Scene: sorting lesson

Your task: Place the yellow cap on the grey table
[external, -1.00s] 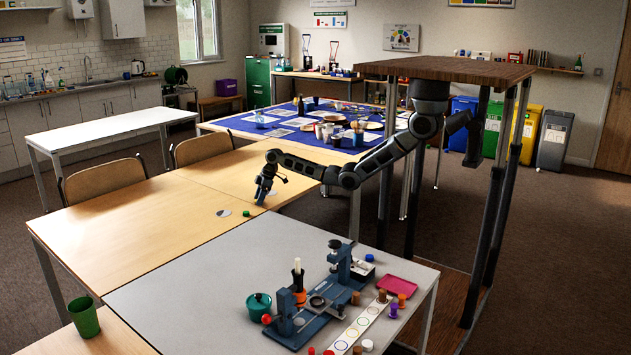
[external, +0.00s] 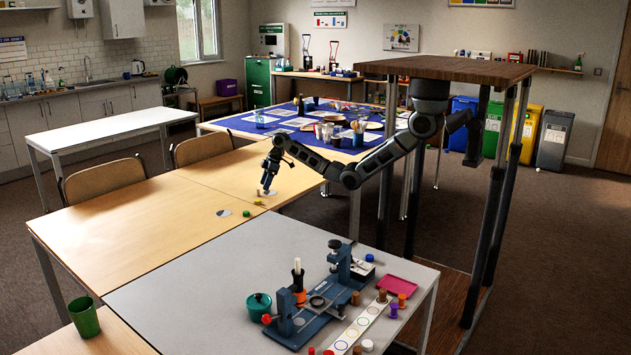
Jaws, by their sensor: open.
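A small yellow piece (external: 258,203), which looks like the yellow cap, lies on the light wooden table (external: 150,225), close to its edge with the grey table (external: 190,285). My gripper (external: 267,190) points down just beyond and to the right of the yellow piece. It is open, appears empty and is apart from the piece. The grey table stands in the foreground, nearer the camera.
A green cap (external: 246,212) lies beside the yellow piece, and a pale disc (external: 223,213) lies to its left. A blue press (external: 318,300), a teal pot (external: 259,305) and a pink tray (external: 397,285) stand on the grey table. Its left part is clear.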

